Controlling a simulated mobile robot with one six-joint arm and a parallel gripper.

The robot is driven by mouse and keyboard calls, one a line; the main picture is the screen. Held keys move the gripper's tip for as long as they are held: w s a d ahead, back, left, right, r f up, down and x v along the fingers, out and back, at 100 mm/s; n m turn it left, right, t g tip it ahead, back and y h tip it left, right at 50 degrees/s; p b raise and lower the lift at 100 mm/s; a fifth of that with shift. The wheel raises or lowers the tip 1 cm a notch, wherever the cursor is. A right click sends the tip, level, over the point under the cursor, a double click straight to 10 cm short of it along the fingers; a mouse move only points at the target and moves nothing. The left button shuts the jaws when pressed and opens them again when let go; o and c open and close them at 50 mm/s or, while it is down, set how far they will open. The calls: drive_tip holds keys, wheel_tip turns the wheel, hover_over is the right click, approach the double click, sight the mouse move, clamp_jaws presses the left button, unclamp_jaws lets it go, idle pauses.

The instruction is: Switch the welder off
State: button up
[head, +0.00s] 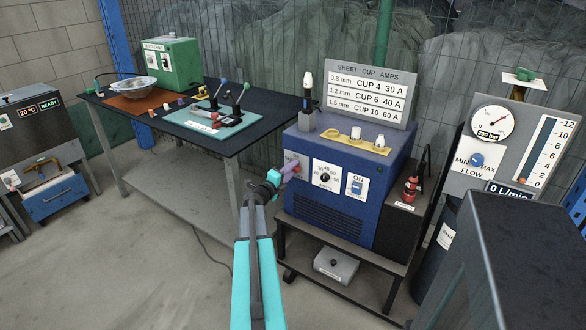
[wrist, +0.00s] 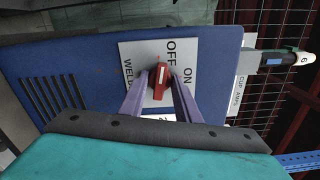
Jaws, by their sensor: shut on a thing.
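The welder (head: 330,212) is a blue box on a low dark cart in the head view. Its front also fills much of the wrist view (wrist: 80,70). My gripper (wrist: 159,84) is shut on a red rotary knob (wrist: 158,76), one purple finger on each side. The knob sits on a white plate (wrist: 130,50) marked OFF, ON and WELDER. Its white line runs roughly up and down in the wrist view, in line with OFF above it. In the head view my gripper (head: 289,168) reaches the front's left plate and hides the knob there.
A numbered dial (head: 325,178) and a blue ON switch (head: 356,186) sit right of my gripper. A sheet and amps sign (head: 370,92) stands on top. A workbench (head: 180,110) is at left, and a gas flow panel (head: 505,150) at right.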

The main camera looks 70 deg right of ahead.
drive_tip(key=shift+n+p, duration=1)
drive_tip(key=shift+p, duration=0.9)
drive_tip(key=o, duration=0.8)
drive_tip(key=shift+a, duration=0.15)
drive_tip(key=p+v, duration=0.1)
drive_tip(key=v, duration=0.3)
drive_tip(key=shift+w+a, duration=0.1)
drive_tip(key=shift+a, duration=0.2)
